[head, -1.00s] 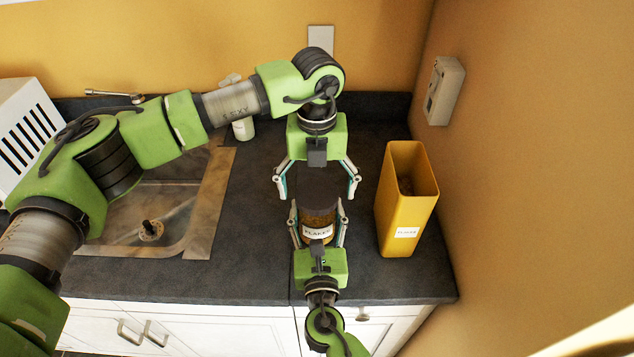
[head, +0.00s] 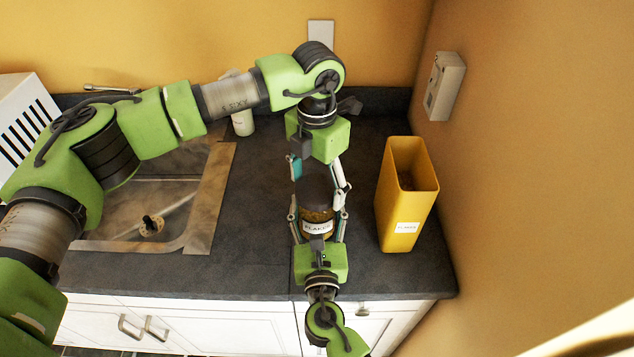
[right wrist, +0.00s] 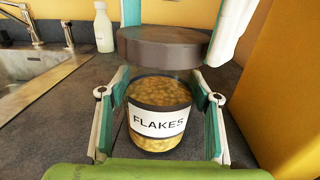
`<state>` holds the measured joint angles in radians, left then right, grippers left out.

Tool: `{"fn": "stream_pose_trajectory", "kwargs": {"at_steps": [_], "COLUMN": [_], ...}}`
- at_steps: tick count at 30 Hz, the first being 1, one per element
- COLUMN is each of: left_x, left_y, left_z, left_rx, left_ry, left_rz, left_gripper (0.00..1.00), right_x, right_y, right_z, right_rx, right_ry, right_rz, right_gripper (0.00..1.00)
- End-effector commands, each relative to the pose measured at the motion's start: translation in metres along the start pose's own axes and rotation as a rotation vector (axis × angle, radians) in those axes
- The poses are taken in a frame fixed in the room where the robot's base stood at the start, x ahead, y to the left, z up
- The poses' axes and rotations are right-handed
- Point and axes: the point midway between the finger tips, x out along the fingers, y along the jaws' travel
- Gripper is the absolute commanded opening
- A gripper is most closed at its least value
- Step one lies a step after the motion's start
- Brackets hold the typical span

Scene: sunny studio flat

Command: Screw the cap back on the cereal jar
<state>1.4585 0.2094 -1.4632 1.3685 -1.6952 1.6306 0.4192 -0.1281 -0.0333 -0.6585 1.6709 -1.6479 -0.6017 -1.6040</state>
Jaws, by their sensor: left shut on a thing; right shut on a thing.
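The cereal jar (head: 317,226), clear with golden flakes and a white FLAKES label, stands upright near the counter's front edge. It also shows in the right wrist view (right wrist: 160,125). My right gripper (head: 319,217) is shut on the jar, a finger on each side. The dark brown cap (head: 316,187) is level over the jar's mouth and shows in the right wrist view (right wrist: 163,47). My left gripper (head: 318,183) points down from above and is shut on the cap's sides.
A yellow open container (head: 405,195) with a label stands to the right, beside the wall. The sink (head: 200,215) is to the left. A white bottle (head: 243,122) stands behind, with a switch box (head: 445,85) on the right wall. The dark counter (head: 255,235) is clear around the jar.

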Motion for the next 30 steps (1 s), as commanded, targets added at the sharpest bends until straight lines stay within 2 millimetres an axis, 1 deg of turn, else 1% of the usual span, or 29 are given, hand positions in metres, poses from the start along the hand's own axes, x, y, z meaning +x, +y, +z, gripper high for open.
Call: {"fn": "stream_pose_trajectory", "kwargs": {"at_steps": [3, 18, 21, 25, 26, 27, 28, 30], "left_x": [0.0008, 0.0012, 0.0014, 0.0014, 0.0014, 0.0014, 0.0014, 0.0013], "left_y": [0.0009, 0.0012, 0.0011, 0.0012, 0.0012, 0.0013, 0.0013, 0.0010], "left_z": [-0.0003, 0.0001, 0.0000, 0.0001, 0.0001, 0.0001, 0.0001, 0.0001], "left_rx": [0.208, 1.089, 1.223, 1.210, 1.210, 1.209, 1.209, 1.209], "left_ry": [0.001, 0.001, 0.001, 0.001, 0.001, 0.001, 0.001, 0.001], "left_rz": [0.001, 0.002, 0.002, 0.002, 0.002, 0.002, 0.002, 0.002], "left_gripper": [0.45, 0.45, 0.45, 0.45, 0.73, 0.84, 0.90, 0.90], "right_x": [-0.0002, -0.0003, -0.0003, -0.0004, -0.0004, -0.0004, -0.0004, -0.0003], "right_y": [0.0004, 0.0004, 0.0004, 0.0005, 0.0005, 0.0005, 0.0004, 0.0004], "right_z": [0.0000, 0.0000, 0.0000, 0.0000, 0.0000, 0.0000, 0.0000, 0.0000], "right_rx": [0.000, 0.000, 0.000, 0.000, 0.000, 0.000, 0.000, 0.000], "right_ry": [0.000, 0.000, 0.000, 0.000, 0.000, 0.000, 0.000, 0.000], "right_rz": [0.001, 0.001, 0.001, 0.001, 0.001, 0.001, 0.001, 0.001], "right_gripper": [0.00, 0.00, 0.00, 0.00, 0.00, 0.00, 0.00, 0.00]}}
